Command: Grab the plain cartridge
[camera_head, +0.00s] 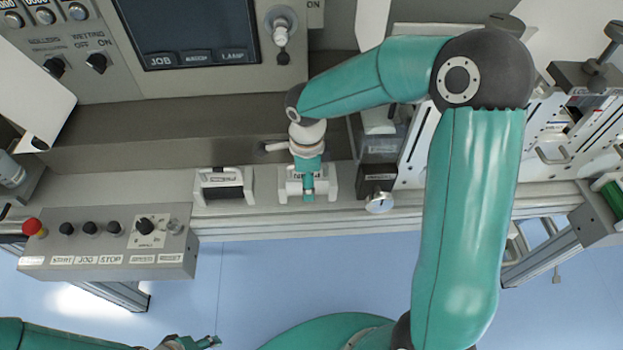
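Two white cartridge-like blocks stand side by side on the grey machine ledge. The left block (224,187) has a dark front face and a small dark marking on top. The right block (288,186) is partly covered by my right gripper (307,194), which points down over its middle. The covered part hides whether this block is the plain one. I cannot tell whether the fingers touch the block or are closed on it. My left gripper (204,342) is only partly visible at the bottom edge, far from both blocks, and its finger opening is unclear.
A control box (110,243) with knobs and a red button stands at the left. A black block with a round dial (379,202) sits right of the cartridges. A screen panel (190,35) is behind. Blue floor is clear below the ledge.

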